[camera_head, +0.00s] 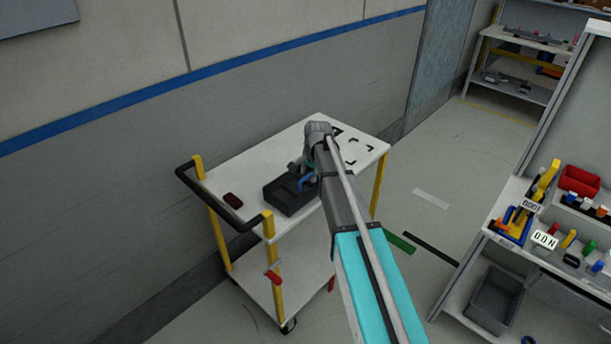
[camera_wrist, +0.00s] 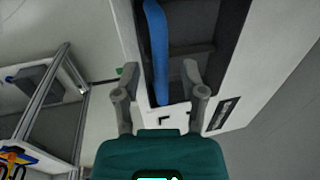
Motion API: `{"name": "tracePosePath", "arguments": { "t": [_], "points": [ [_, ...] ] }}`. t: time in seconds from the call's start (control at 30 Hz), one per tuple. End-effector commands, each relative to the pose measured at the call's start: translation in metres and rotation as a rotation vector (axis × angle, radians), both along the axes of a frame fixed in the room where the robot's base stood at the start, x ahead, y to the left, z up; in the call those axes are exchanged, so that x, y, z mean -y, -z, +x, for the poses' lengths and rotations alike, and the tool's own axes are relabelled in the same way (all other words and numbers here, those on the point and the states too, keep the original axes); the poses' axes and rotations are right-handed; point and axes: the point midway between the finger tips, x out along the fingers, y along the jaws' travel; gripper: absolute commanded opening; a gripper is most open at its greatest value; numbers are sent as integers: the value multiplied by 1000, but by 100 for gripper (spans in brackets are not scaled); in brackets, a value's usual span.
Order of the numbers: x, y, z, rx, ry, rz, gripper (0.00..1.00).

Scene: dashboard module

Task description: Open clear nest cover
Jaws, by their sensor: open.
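In the wrist view the dark nest (camera_wrist: 190,45) lies beyond my gripper (camera_wrist: 160,68), whose two grey fingers are apart. The long blue piece (camera_wrist: 156,40) appears between the fingers in the picture; I cannot tell whether anything touches it. I cannot make out a clear cover in either view. My arm hides part of the cart top.
The cart top (camera_head: 262,160) has black corner marks at its far right and a dark red object (camera_head: 233,200) near its left edge. A black handle (camera_head: 220,222) borders the left side. A wall stands behind, and a shelf (camera_head: 508,190) with coloured parts stands at right.

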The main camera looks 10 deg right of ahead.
Motion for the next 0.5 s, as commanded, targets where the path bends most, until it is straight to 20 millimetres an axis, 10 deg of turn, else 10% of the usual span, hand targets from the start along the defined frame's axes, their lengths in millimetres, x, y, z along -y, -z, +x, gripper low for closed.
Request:
{"name": "tracePosePath", "arguments": {
  "t": [0.13,0.4,0.5],
  "points": [
    [0,0,0,0,0,0,54],
    [0,0,0,0,0,0,4],
    [0,0,0,-1,0,-1,0]
  ]
}}
